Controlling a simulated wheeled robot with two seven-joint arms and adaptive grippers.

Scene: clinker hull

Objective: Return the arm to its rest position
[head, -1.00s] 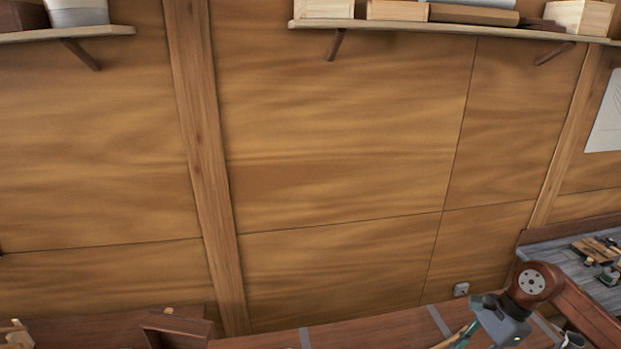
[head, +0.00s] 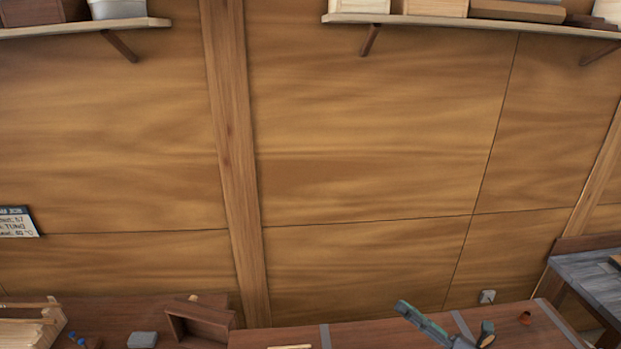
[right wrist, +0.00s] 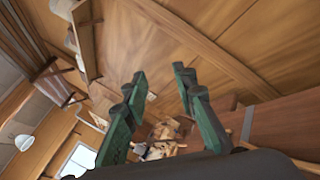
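My right gripper (head: 446,316) shows at the bottom right of the head view, in front of the wooden bench (head: 370,335). One green finger points up and left; the other is a short piece to its right. In the right wrist view my right gripper (right wrist: 160,74) has its two green fingers spread apart with nothing between them. Its fingertips stand against the plank wall (right wrist: 200,45). Most of the right arm is below the head view. My left gripper and arm are in neither view.
A shelf (head: 440,20) with boxes runs along the wall top. On the bench are an open wooden box (head: 200,322), a grey block (head: 142,340) and a slatted wooden piece (head: 28,328). A grey-topped table (head: 590,280) stands at right. The wall's middle is clear.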

